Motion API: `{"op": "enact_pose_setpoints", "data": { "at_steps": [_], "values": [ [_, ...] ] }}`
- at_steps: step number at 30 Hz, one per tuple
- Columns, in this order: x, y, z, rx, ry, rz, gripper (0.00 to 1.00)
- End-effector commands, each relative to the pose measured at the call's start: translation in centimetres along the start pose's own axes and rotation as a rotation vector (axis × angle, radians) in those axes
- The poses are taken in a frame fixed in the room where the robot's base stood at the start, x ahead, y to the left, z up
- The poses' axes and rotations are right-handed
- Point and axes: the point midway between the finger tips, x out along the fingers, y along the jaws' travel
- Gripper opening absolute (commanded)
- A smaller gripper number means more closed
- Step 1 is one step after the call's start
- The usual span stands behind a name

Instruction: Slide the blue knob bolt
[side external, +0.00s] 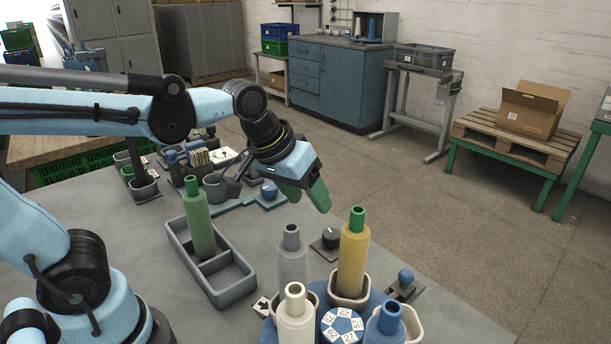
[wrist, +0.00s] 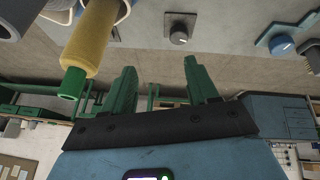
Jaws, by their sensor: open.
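A round blue knob on a dark bolt-like base (side external: 405,279) stands at the right edge of the table, right of the yellow cone; I cannot make it out in the wrist view. A second blue knob (side external: 269,189) is a dial on a blue plate behind my gripper; it also shows in the wrist view (wrist: 282,45). Which one the task names is not certain, but the first looks like a bolt. My gripper (side external: 306,196) is in the air above the table's far edge, apart from both knobs. Its green fingers (wrist: 160,70) are open and empty.
A yellow cone (side external: 354,255), a grey cone (side external: 292,260) and a cream cone (side external: 295,322) stand around a blue hub (side external: 341,325). A black dial (side external: 330,238) sits behind them. A green cone (side external: 198,220) stands in a grey tray (side external: 233,287).

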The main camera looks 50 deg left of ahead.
Motion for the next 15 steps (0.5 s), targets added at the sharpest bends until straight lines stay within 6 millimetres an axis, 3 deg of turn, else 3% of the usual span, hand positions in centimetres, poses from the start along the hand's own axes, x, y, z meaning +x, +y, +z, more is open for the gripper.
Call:
{"op": "enact_pose_setpoints", "data": {
  "at_steps": [6, 15],
  "values": [
    [1.4, 4.7, -2.9, -0.147, -0.126, 0.011, 0.59],
    [4.9, 11.1, -4.9, -0.339, -0.292, -0.029, 0.59]
  ]
}}
